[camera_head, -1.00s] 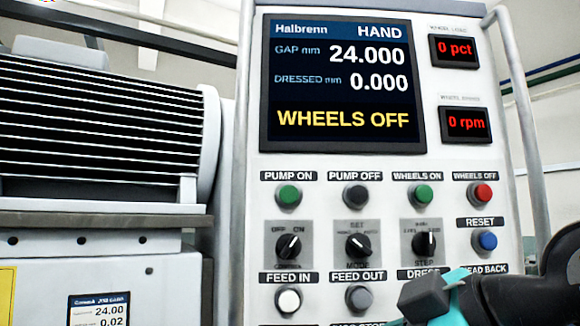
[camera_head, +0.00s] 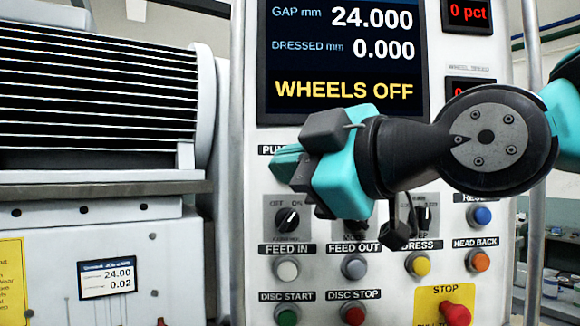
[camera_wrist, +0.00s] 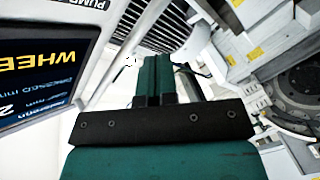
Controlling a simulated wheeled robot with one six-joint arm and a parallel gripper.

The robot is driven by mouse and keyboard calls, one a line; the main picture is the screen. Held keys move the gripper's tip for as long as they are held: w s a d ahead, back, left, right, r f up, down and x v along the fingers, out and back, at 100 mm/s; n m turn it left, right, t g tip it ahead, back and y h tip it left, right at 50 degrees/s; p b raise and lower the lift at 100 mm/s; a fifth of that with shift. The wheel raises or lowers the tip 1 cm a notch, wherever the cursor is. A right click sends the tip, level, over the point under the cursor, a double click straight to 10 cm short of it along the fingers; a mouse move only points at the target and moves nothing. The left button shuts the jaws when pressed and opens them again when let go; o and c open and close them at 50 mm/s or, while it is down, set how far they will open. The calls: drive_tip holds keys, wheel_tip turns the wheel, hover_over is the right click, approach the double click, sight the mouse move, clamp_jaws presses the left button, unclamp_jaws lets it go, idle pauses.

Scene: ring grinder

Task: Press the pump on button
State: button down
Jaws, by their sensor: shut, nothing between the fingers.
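My gripper (camera_head: 286,158) is shut and empty in front of the control panel, its teal fingers pointing left over the top row of buttons. In the wrist view the closed fingers (camera_wrist: 155,72) show side by side, past the panel's edge. The pump on button is hidden behind my gripper in the head view. Only the first letters of its label (camera_head: 268,150) show, just left of and above the fingertips. I cannot tell whether the fingers touch the panel. The screen (camera_head: 340,60) reads WHEELS OFF.
The left knob (camera_head: 288,220) is just below my gripper. Lower are the feed in button (camera_head: 286,268), feed out button (camera_head: 354,266), yellow dress button (camera_head: 418,263) and red stop button (camera_head: 455,313). A louvred housing (camera_head: 95,95) stands left of the panel.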

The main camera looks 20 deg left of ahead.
drive_tip(key=w+a+p, duration=0.3)
drive_tip(key=w, duration=0.4)
drive_tip(key=shift+w, duration=0.25)
drive_tip(key=shift+w, duration=0.1)
idle(1.8)
drive_tip(key=shift+w+a, duration=0.15)
drive_tip(key=shift+w, duration=0.1)
drive_tip(key=shift+w+a, duration=0.2)
drive_tip(key=shift+w, duration=0.3)
idle(0.7)
drive_tip(key=shift+b, duration=0.35)
drive_tip(key=shift+s+d+b, duration=0.35)
drive_tip(key=shift+s+b, duration=0.45)
drive_tip(key=shift+s, duration=0.05)
